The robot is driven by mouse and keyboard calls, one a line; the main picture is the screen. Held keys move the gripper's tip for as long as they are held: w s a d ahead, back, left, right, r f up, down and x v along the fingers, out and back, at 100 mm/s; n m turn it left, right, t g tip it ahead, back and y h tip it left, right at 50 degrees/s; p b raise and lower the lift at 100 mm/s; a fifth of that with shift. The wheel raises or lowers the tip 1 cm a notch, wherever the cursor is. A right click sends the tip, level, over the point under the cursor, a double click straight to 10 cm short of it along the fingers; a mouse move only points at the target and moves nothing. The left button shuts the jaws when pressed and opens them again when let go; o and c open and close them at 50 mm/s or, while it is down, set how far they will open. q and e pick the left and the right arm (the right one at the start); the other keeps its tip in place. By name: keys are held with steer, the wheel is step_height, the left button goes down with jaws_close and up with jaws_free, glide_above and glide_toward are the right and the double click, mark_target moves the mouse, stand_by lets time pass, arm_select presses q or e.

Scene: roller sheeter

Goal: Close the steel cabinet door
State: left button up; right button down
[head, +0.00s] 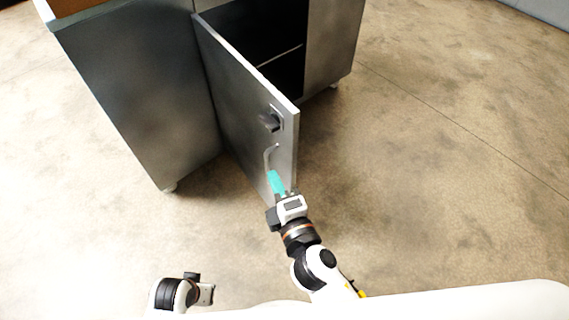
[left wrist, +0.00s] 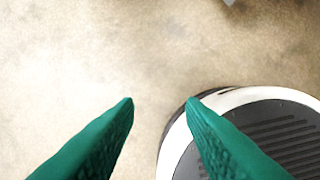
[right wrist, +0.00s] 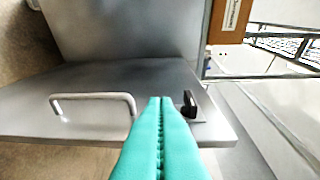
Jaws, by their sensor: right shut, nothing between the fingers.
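The steel cabinet door (head: 245,95) stands open, swung out from the grey steel cabinet (head: 135,90). It has a bar handle (head: 268,160) and a dark latch (head: 270,121) near its free edge. My right gripper (head: 275,180) is shut and empty, its teal fingers close to the outer face of the door by the handle. In the right wrist view the shut fingers (right wrist: 161,105) lie over the door (right wrist: 110,85), between the handle (right wrist: 93,98) and the latch (right wrist: 189,104). I cannot tell whether they touch it. My left gripper (left wrist: 160,102) is open and empty above the floor.
The cabinet's dark interior with a shelf (head: 280,56) shows behind the door. The concrete floor (head: 440,150) is clear to the right and in front.

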mark_target(277, 137)
arm_select(q)
steer(key=f, duration=0.1)
steer(key=f+p, duration=0.1)
steer(key=f, duration=0.1)
steer(key=shift+s, duration=0.4)
arm_select(e)
steer(key=w, duration=0.7)
steer(key=w+d+r, duration=0.1)
steer(key=w, duration=0.3)
steer(key=shift+w+r, duration=0.1)
steer(key=shift+w, duration=0.1)
